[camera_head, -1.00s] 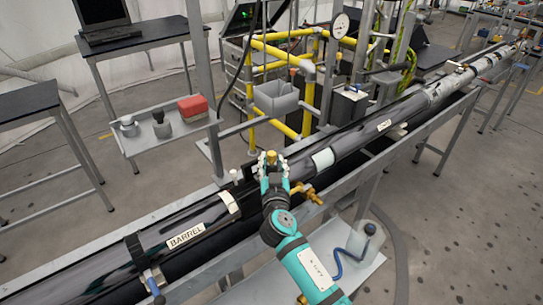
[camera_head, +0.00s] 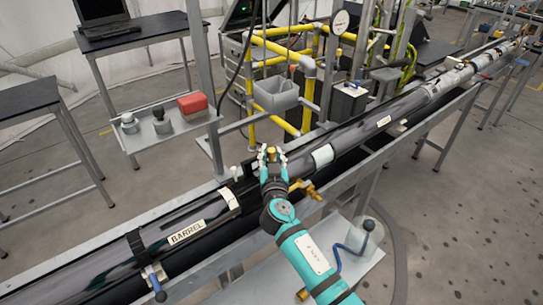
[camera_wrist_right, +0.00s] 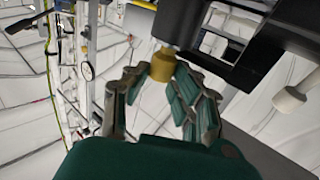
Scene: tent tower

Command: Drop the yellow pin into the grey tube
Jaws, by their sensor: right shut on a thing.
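My right gripper (camera_head: 271,152) is over the long tube line in the head view, its fingers pointing away from me. It is shut on the yellow pin (camera_wrist_right: 162,67), a short yellow cylinder between the fingertips in the wrist view. The long dark grey tube (camera_head: 195,215), labelled BARREL, runs diagonally below and beside the gripper. I cannot tell whether this is the grey tube meant, and no tube mouth shows clearly. My left gripper is out of view.
A brass valve (camera_head: 307,189) sticks out just right of the gripper. Yellow pipe framing (camera_head: 272,52) and a grey bin (camera_head: 275,93) stand behind it. A side shelf (camera_head: 170,134) holds weights and a red block (camera_head: 192,105).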

